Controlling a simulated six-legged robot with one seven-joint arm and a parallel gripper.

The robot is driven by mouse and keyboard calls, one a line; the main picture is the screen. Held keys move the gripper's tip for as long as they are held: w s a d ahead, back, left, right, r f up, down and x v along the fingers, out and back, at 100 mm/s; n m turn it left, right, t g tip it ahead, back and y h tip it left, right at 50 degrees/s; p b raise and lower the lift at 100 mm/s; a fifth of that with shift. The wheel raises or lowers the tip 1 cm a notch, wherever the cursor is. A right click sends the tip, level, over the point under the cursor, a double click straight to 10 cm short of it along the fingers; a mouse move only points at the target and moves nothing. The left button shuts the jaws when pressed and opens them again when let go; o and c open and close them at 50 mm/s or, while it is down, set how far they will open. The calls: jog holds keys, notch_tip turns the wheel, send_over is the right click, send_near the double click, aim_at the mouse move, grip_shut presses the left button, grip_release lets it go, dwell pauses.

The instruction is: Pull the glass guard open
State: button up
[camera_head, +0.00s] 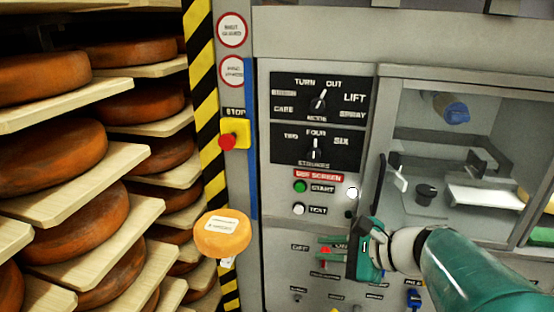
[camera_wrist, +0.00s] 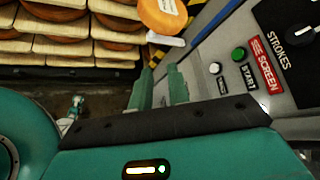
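The glass guard (camera_head: 425,140) is a clear pane in a grey frame on the right of the machine in the head view. It appears closed over a chamber, though its exact edges are hard to tell. A thin dark upright handle (camera_head: 379,184) stands at its left edge. My gripper (camera_head: 324,247) is below and left of this handle, in front of the lower panel, with its fingers pointing left. In the wrist view my gripper's two teal fingers (camera_wrist: 163,87) are parted with nothing between them. The guard and handle are not visible there.
A control panel has dials (camera_head: 318,100), a green start button (camera_head: 300,186) and a red stop button (camera_head: 228,140). An orange cheese wheel (camera_head: 222,236) is left of my gripper. Shelves of cheese wheels (camera_head: 50,155) fill the left. Small levers and switches sit below the panel.

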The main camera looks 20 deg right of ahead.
jog(key=d+r+m+t+h, duration=0.2)
jog(key=d+m+t, duration=0.2)
jog(key=d+m, duration=0.45)
jog(key=m+t+h, duration=0.4)
jog(key=m+h, duration=0.1)
jog(key=m, duration=0.1)
send_near(382, 181)
jog(key=w, duration=1)
jog(key=shift+w+d+r, duration=0.2)
jog(key=shift+w, duration=0.15)
jog(key=shift+c, duration=0.5)
grip_shut()
